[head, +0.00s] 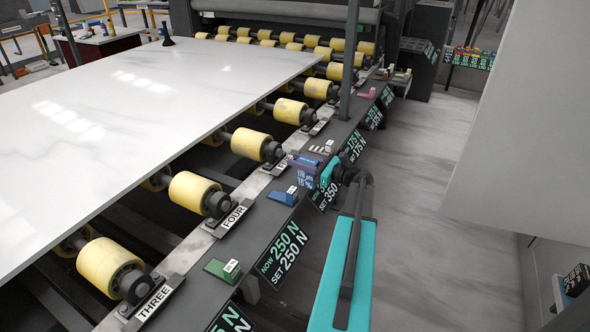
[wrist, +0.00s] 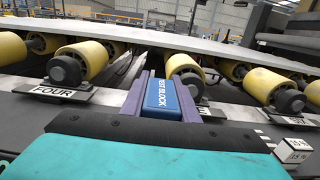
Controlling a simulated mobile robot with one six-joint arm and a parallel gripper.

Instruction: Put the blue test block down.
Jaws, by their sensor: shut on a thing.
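The blue test block (wrist: 163,97), lettered TEST BLOCK, is between the purple fingers of my gripper (wrist: 161,92) in the wrist view. In the head view the block (head: 305,181) shows its blue lettered side beside the dark rail, near the roller marked FIVE. My gripper (head: 303,168), on the teal arm, is shut on it. The block's lower part is hidden, and I cannot tell whether it touches the rail.
A blue wedge (head: 284,196) and a green wedge (head: 222,269) lie on the dark rail (head: 250,231). A pink piece (head: 367,122) is farther along. Yellow rollers (head: 196,191) carry the white slab (head: 130,100). A NOW 250 N, SET 250 N sign (head: 283,252) faces the aisle.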

